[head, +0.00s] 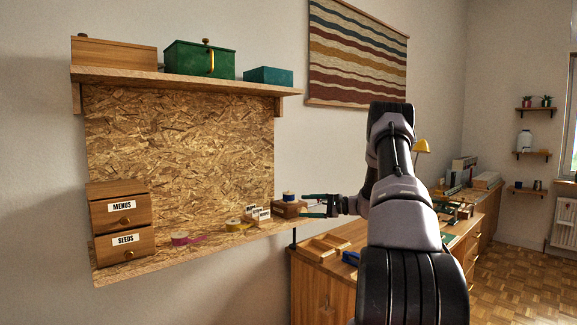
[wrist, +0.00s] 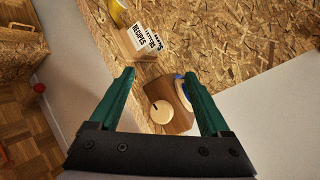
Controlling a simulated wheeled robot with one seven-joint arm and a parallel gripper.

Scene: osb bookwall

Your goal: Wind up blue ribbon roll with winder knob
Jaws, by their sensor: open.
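The blue ribbon roll (head: 289,196) sits on a small wooden winder block (head: 288,210) at the right end of the lower shelf. In the wrist view the blue ribbon roll (wrist: 180,88) shows only as a blue edge, partly hidden by the right finger. The pale round winder knob (wrist: 161,112), a disc with a small dark spot, is on the block's near side (wrist: 181,117). My gripper (head: 308,206) is to the right of the winder. In the wrist view my gripper (wrist: 159,75) is open and empty, its green fingers on either side of the knob.
A card holder (head: 258,215) and a yellow tape roll (head: 236,223) stand left of the winder. A pink roll (head: 181,239) lies farther left, beside the labelled drawers (head: 120,215). An OSB panel (head: 180,145) backs the shelf. A desk (head: 340,270) stands below right.

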